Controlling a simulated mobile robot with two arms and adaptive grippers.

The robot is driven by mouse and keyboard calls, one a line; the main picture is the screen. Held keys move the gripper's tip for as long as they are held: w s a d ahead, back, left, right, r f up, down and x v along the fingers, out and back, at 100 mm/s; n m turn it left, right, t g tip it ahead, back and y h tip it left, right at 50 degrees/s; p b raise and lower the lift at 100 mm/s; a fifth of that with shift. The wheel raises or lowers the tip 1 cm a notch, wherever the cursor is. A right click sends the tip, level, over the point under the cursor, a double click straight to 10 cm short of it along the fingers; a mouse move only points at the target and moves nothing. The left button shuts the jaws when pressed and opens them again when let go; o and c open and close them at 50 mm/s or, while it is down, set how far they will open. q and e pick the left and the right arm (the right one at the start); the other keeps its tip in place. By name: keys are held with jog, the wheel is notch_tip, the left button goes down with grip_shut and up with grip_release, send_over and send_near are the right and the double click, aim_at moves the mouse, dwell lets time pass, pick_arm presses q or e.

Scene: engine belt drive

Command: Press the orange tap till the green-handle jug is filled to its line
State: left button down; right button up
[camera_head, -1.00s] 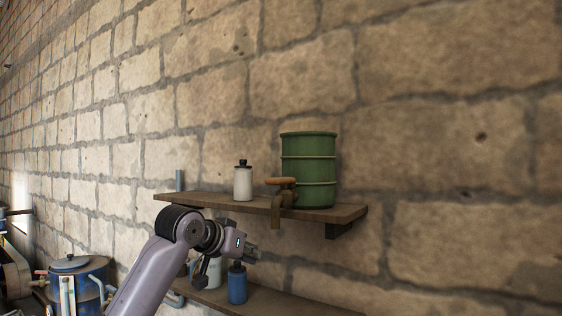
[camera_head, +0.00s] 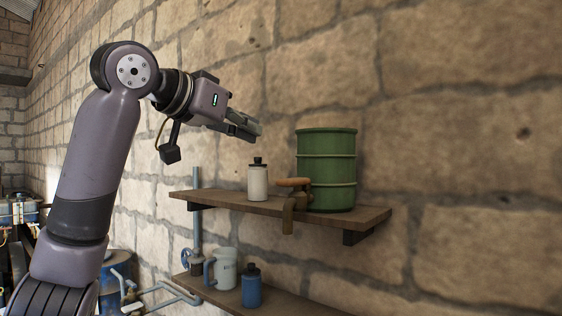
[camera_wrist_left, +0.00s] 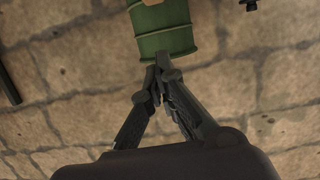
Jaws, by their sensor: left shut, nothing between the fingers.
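The orange tap handle (camera_head: 294,182) sits on a brown spout at the front left of a green drum (camera_head: 326,170) on the upper shelf. My left gripper (camera_head: 252,130) is shut and empty, in the air above the white bottle and up-left of the tap, apart from both. In the left wrist view its closed fingertips (camera_wrist_left: 157,76) overlap the edge of the green drum (camera_wrist_left: 163,38). A pale jug (camera_head: 225,268) with a bluish-looking handle stands on the lower shelf. I see no clearly green handle, fill line or liquid. My right gripper is out of view.
A white bottle (camera_head: 257,181) with a black cap stands left of the tap on the upper shelf (camera_head: 236,206). A blue bottle (camera_head: 251,288) is beside the jug on the lower shelf. Pipes run at the left. The stone wall is close behind.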

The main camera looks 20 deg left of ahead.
pick_arm(q)
jog(key=p, duration=0.6)
send_over(284, 180)
notch_tip(284, 180, down, 2)
notch_tip(284, 180, down, 3)
jog(key=shift+w+r, duration=0.1)
jog(key=shift+w, duration=0.05)
jog(key=shift+f, duration=0.4)
jog(key=shift+s+a+f, duration=0.1)
jog(key=shift+s+f, duration=0.1)
jog(key=shift+f, duration=0.25)
